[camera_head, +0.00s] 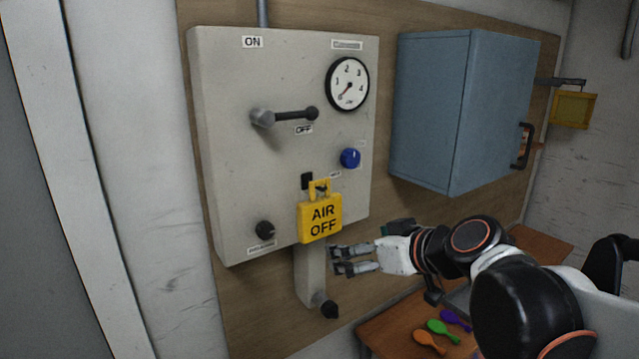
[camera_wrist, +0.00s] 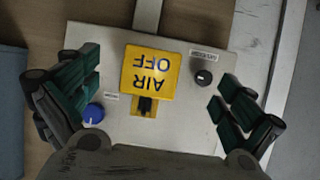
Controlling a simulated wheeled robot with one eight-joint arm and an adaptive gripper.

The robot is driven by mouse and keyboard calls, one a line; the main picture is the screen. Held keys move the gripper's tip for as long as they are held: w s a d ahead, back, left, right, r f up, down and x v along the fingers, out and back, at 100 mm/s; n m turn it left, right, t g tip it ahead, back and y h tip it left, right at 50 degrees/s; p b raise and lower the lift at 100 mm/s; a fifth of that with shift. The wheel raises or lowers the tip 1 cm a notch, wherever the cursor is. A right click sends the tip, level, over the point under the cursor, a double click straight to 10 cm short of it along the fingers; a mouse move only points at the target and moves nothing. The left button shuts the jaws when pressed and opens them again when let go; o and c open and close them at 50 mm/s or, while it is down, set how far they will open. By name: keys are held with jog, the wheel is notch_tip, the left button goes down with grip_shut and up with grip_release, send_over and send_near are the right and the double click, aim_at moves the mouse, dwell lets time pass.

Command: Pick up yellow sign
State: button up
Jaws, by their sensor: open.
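The yellow sign (camera_head: 320,219) reads "AIR OFF" and hangs by its yellow loop from a small black hook on the grey control panel (camera_head: 225,140). In the wrist view the sign (camera_wrist: 148,72) appears upside down, between my fingers and beyond their tips. My gripper (camera_head: 354,260) is open and empty, just right of and below the sign in the head view. In the wrist view its green-padded fingers (camera_wrist: 160,84) are spread wide on both sides. I see no contact with the sign.
A blue cabinet (camera_head: 430,110) is mounted to the right.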

jog(key=p, duration=0.3)
send_near(323, 212)
jog(key=s+d, duration=0.2)
jog(key=shift+n+t+y, duration=0.3)
jog(key=x, duration=0.9)
jog(key=shift+s+a+r, duration=0.1)
jog(key=shift+a, duration=0.05)
jog(key=shift+p+x, duration=0.9)
jog(key=shift+x, duration=1.65)
jog(key=shift+c, duration=0.2)
jog(key=c, duration=0.8)
